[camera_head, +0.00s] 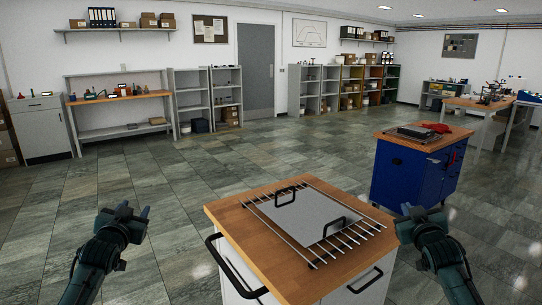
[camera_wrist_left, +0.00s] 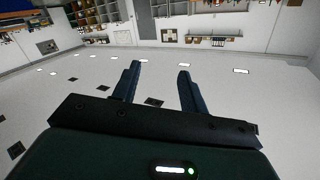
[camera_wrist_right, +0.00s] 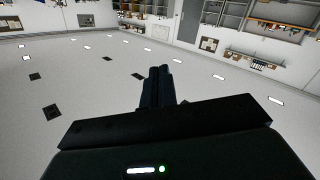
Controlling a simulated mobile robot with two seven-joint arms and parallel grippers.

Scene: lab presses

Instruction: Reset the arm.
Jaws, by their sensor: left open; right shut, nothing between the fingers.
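My left gripper (camera_head: 134,213) is raised at the left of the wooden-topped cart in the head view. In the left wrist view its two fingers (camera_wrist_left: 156,84) stand apart with nothing between them. My right gripper (camera_head: 421,211) is raised at the right of the cart. In the right wrist view its fingers (camera_wrist_right: 159,87) are together and hold nothing. Neither gripper appears to touch anything. Both wrist views look upside down toward the ceiling and far shelves.
The cart (camera_head: 225,217) in front bears a wire rack (camera_head: 355,228) with a grey plate (camera_head: 297,218) that has two black handles. A blue cabinet (camera_head: 398,177) with a device on top stands behind to the right. Shelves and a workbench (camera_head: 150,96) line the back wall. Open tiled floor lies between.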

